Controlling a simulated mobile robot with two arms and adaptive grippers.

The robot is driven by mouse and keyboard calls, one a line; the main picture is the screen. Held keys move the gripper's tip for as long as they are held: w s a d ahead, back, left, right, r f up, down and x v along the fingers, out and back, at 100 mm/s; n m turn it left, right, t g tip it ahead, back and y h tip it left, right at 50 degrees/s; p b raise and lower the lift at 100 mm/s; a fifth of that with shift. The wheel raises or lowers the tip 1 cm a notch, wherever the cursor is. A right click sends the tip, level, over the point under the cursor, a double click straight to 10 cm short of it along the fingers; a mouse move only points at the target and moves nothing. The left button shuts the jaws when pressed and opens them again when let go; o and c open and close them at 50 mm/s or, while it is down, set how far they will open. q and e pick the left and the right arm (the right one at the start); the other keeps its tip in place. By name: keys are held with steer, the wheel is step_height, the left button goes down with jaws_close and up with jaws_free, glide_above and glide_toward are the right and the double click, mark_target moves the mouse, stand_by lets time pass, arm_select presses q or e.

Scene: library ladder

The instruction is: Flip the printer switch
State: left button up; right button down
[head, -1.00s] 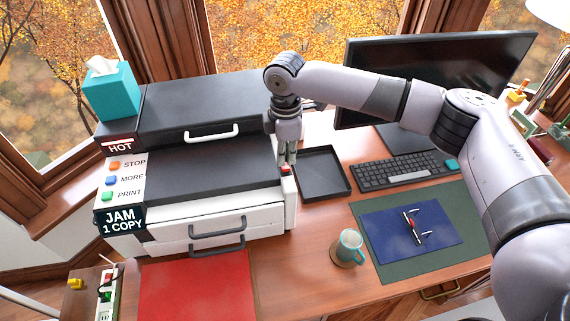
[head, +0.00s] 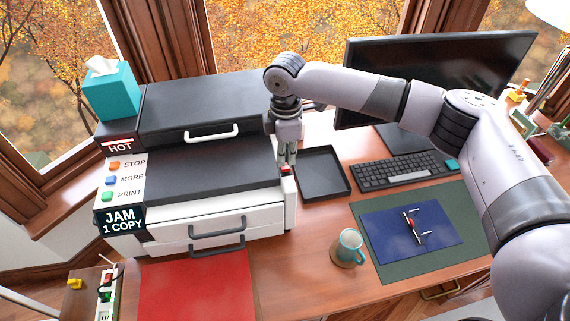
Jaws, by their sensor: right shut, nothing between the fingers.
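The printer (head: 205,218) stands on the left of the desk, with a white body and dark grey top. Its front panel shows STOP, MORE and PRINT buttons and a sign reading "JAM 1 COPY". A small red switch (head: 286,168) sits on top of the printer's right front side. My right gripper (head: 287,171) points down with its fingers shut and empty. Its fingertips are right at the red switch and partly cover it; I cannot tell whether they touch it. My left gripper is out of view.
A black tray (head: 324,192) lies just right of the printer. Beyond it are a keyboard (head: 405,171) and a monitor (head: 440,75). A mug (head: 349,247) and a blue folder (head: 440,240) are nearer the front. A teal tissue box (head: 111,92) stands on the printer.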

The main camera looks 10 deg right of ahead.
mark_target(286, 168)
steer(key=shift+s+f, duration=0.1)
steer(key=shift+f, duration=1)
stand_by(0.4)
steer(key=shift+r+p, duration=0.4)
steer(key=shift+r, duration=0.05)
step_height(286, 168, up, 6)
steer(key=p, duration=0.7)
steer(key=shift+r, duration=0.1)
